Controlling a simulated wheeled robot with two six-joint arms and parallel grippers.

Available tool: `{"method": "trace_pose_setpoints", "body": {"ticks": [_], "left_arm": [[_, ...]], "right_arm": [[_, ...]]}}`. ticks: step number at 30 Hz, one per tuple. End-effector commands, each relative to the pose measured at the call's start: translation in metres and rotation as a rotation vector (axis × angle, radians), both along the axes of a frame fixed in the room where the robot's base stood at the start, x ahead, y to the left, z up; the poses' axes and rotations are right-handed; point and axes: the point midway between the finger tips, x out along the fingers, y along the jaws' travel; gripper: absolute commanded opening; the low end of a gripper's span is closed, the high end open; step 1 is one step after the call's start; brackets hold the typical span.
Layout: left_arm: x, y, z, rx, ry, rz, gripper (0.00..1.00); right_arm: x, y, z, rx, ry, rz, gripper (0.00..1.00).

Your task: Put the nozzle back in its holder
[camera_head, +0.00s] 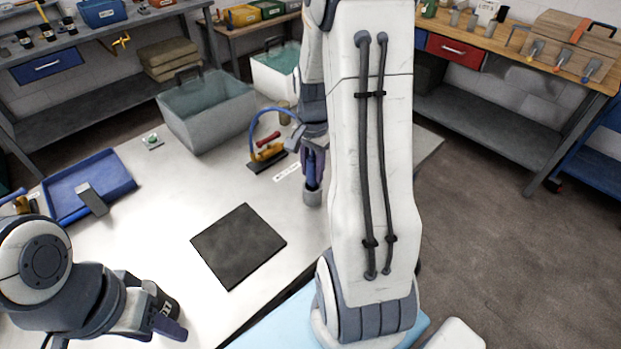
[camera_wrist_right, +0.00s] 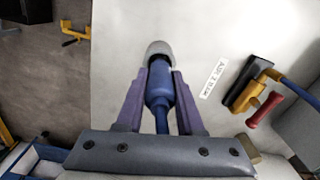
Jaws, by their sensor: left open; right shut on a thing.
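The blue nozzle (camera_wrist_right: 158,88) is between the two purple fingers of my right gripper (camera_wrist_right: 160,78), which is shut on it. In the head view my right gripper (camera_head: 314,172) points down over a small grey cylindrical holder (camera_head: 312,198) on the table. The holder also shows in the wrist view (camera_wrist_right: 159,48), at the nozzle's far end. The nozzle's lower end is at the holder's mouth; how deep it sits inside I cannot tell. My left gripper (camera_head: 168,312) is open at the lower left, far from the nozzle.
A dark square mat (camera_head: 238,245) lies on the table (camera_head: 140,225). A blue tray (camera_head: 90,183) is at the left. A grey bin (camera_head: 207,112) stands behind. A yellow tool with a blue hose (camera_head: 268,152) and a paper label (camera_head: 287,172) lie left of the holder.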

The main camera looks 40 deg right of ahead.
Motion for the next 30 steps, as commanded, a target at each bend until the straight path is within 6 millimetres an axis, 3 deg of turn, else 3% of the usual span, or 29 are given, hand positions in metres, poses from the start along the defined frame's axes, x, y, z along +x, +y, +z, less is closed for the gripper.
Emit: {"method": "trace_pose_setpoints", "body": {"ticks": [2,16,17,18,19,30], "left_arm": [[-0.0001,0.0001,-0.0150,0.000,0.000,0.000,0.50],[0.0000,0.0000,-0.0163,0.000,0.000,0.000,0.50],[0.0000,0.0000,-0.0153,0.000,0.000,0.000,0.50],[0.0000,0.0000,-0.0151,0.000,0.000,0.000,0.50],[0.0000,0.0000,-0.0151,0.000,0.000,0.000,0.50],[0.0000,0.0000,-0.0113,0.000,0.000,0.000,0.50]], "right_arm": [[-0.0004,-0.0006,-0.0149,0.000,0.000,-0.001,0.00],[-0.0003,-0.0005,-0.0186,0.000,0.000,-0.001,0.00],[-0.0003,-0.0005,-0.0174,0.000,0.000,-0.001,0.48],[-0.0003,-0.0004,-0.0173,0.000,0.000,-0.001,0.63],[-0.0003,-0.0004,-0.0173,0.000,0.000,-0.001,0.67],[0.0000,-0.0004,-0.0113,-0.001,-0.001,0.000,0.67]]}}
